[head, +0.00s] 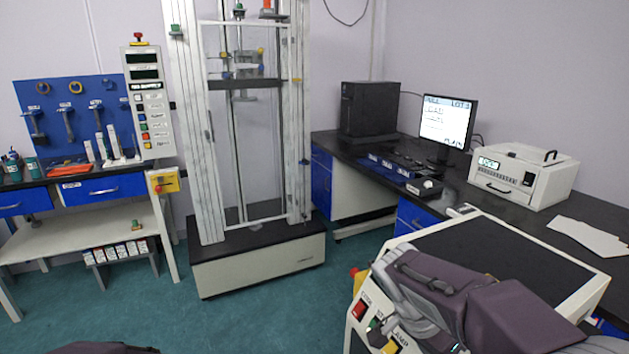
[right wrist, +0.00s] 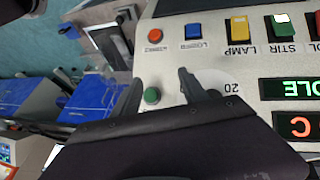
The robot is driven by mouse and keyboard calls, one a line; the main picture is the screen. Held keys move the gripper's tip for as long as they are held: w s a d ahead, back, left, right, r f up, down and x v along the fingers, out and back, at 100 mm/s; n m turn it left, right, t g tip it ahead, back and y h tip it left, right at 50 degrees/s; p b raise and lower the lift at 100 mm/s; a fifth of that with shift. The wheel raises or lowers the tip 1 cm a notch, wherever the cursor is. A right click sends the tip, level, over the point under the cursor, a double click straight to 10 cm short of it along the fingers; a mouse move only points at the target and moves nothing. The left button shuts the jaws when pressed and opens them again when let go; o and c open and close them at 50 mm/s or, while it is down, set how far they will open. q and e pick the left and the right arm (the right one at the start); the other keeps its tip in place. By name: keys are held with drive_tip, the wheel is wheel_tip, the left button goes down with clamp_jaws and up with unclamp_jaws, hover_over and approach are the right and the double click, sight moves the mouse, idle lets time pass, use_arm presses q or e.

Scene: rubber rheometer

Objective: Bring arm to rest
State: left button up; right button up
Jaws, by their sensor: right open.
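My right arm comes in at the lower right of the head view, over a white machine with a black top (head: 500,247). A green round button (right wrist: 152,95) shows between the fingers; I cannot tell whether either finger touches the panel. My left gripper is not in view.
A tall test frame (head: 260,262) stands on the floor behind. A bench with a monitor (head: 447,120) and a white instrument (head: 523,175) runs along the right. A tool bench (head: 103,188) is at the left. Green floor (head: 270,320) between them is open.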

drive_tip(key=s+a+f+n+y, duration=0.3)
drive_tip(key=a+f+n, duration=0.15)
drive_tip(key=f, duration=0.25)
drive_tip(key=s+a+f+n+y, duration=0.3)
drive_tip(key=s+f+n, duration=0.1)
drive_tip(key=f+n, duration=0.25)
wheel_tip(320, 180, up, 20)
drive_tip(key=w+n+t+p, duration=0.1)
drive_tip(key=w+p, duration=0.1)
drive_tip(key=p, duration=1.8)
drive_tip(key=shift+w+f+n+t, duration=0.15)
drive_tip(key=shift+w+n+t, duration=0.05)
drive_tip(key=shift+n+t, duration=0.1)
